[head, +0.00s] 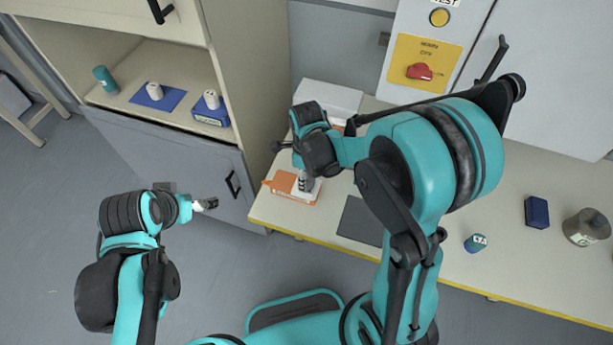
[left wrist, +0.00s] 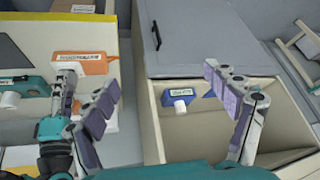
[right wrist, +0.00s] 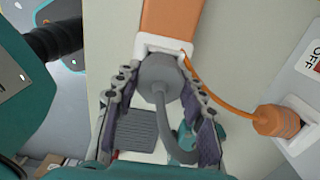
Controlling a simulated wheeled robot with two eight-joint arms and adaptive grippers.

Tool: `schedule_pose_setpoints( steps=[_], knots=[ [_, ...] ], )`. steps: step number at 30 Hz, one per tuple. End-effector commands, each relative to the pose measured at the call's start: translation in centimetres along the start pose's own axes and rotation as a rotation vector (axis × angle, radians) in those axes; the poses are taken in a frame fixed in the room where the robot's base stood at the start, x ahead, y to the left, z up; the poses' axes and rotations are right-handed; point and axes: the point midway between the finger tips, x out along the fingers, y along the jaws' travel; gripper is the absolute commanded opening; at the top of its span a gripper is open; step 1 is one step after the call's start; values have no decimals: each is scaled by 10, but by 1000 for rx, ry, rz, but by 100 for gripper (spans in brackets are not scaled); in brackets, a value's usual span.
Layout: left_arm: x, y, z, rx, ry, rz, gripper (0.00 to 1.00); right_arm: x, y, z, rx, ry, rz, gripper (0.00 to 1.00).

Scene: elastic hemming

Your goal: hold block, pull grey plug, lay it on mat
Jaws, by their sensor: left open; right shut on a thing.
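The orange-and-white block (head: 283,184) lies at the left end of the bench; its orange body (right wrist: 172,18) shows at the top of the right wrist view. My right gripper (head: 308,183) is over it, shut on the grey plug (right wrist: 158,72). The plug sits at the block's white socket, and its grey cable curves down between the fingers. My left gripper (head: 207,204) is open and empty, left of the bench edge and apart from the block. The dark grey mat (head: 358,222) lies bare, right of the block.
An orange connector (right wrist: 275,120) with a thin orange wire is beside the block. A shelf holds a teal cylinder (head: 104,79), a blue mat (head: 170,103) under a white plug, and a blue block (head: 211,115). A blue box (head: 537,212) and jar (head: 587,227) stand on the bench's right.

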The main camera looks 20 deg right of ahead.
Motion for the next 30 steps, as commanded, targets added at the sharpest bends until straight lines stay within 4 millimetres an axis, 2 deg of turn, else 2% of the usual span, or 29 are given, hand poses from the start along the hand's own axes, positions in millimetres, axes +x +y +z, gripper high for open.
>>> schedule_pose_setpoints(
  steps=[1, 8, 15, 22, 30],
  knots=[
    [3, 5, -12, 70, -23, 25, 86, 0, 0, 0, 0, 0, 0, 11],
    [25, 35, -53, 454, -123, 171, 86, 0, 0, 0, 0, 0, 0, 11],
    [62, 72, -88, 860, -174, 367, 86, 0, 0, 0, 0, 0, 0, 11],
    [108, 114, -108, 1246, -162, 590, 86, 0, 0, 0, 0, 0, 0, 11],
    [159, 156, -112, 1608, -83, 828, 86, 0, 0, 0, 0, 0, 0, 11]
  ],
)
